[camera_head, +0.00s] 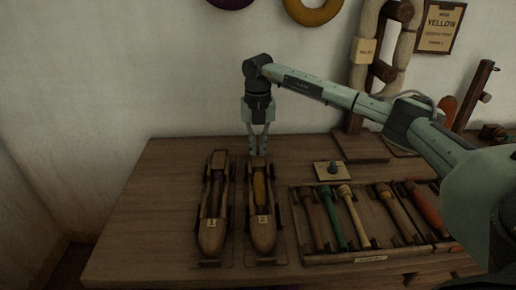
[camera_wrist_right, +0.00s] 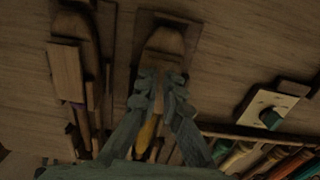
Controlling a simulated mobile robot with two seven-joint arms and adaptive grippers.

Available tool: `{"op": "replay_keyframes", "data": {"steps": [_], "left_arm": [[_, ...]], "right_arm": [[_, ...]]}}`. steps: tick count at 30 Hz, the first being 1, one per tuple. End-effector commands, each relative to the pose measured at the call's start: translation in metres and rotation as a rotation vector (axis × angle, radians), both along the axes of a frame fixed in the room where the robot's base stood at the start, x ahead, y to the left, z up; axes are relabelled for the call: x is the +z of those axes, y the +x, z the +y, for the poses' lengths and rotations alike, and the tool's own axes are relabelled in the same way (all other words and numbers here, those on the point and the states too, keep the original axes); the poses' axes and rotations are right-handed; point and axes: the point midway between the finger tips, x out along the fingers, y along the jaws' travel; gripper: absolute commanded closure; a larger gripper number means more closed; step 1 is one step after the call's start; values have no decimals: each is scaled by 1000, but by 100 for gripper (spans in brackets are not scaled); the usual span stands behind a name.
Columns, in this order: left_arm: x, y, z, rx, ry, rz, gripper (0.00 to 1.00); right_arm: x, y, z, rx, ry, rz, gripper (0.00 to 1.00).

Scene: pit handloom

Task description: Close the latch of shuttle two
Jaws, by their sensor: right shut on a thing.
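Shuttle two (camera_head: 263,233), a long wooden boat shape labelled 2, lies on the bench with a yellow bobbin (camera_head: 259,185) in its slot. My right gripper (camera_head: 259,152) reaches down from above to the shuttle's far end. In the right wrist view the two fingertips (camera_wrist_right: 160,88) are close together over shuttle two (camera_wrist_right: 165,42), shut on its latch. The latch is mostly hidden between and behind the fingers, so its angle cannot be told. The yellow bobbin (camera_wrist_right: 147,133) shows between the fingers. My left gripper is not in view.
Shuttle one (camera_head: 212,235) lies close on the left, with a flat wooden latch piece (camera_wrist_right: 65,72) at its far end. A tray (camera_head: 360,258) of several coloured bobbins is on the right. The bench's left is clear.

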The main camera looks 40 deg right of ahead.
Motion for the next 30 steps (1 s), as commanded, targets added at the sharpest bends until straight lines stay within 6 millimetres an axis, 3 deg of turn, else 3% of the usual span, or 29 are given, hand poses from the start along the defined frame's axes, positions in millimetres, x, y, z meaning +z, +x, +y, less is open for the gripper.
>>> {"op": "replay_keyframes", "data": {"steps": [2, 3, 4, 16, 30], "left_arm": [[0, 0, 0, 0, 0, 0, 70], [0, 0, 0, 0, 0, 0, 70], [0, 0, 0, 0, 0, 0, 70], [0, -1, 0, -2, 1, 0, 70], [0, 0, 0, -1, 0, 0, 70]], "right_arm": [[0, 0, 0, 0, 0, -1, 100], [0, 0, 0, 1, 0, -1, 88], [0, 0, 0, 1, 0, -1, 85], [8, 1, 0, 2, 1, -3, 84], [98, 1, 0, 2, 1, -4, 84]]}}
